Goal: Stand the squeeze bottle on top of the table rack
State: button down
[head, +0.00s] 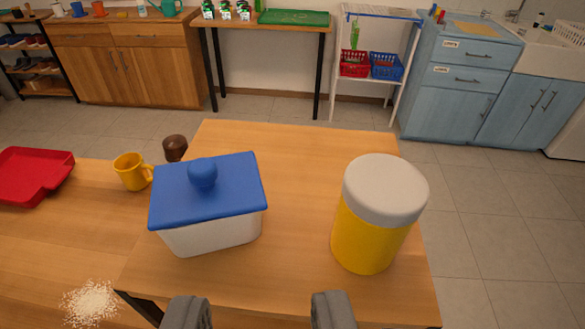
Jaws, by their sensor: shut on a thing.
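My gripper (260,310) shows at the bottom edge as two grey fingers with a wide gap. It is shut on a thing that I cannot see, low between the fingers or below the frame. I cannot make out a squeeze bottle for certain. A yellow jar with a broad white cap (367,235) stands upright on the near wooden top, ahead and right of the gripper. I cannot tell for certain which thing is the table rack. A white stand with a blue-edged top (380,13) is at the back wall.
A white box with a blue knobbed lid (215,235) stands ahead-left on the wooden top (300,170). A yellow mug (131,171), brown-topped object (175,148), red tray (35,175) and spilled white grains (90,302) lie left. The top is clear between box and jar.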

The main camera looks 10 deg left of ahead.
aim_at(306, 156)
jog(key=i, duration=1.2)
jog(key=u, duration=0.1)
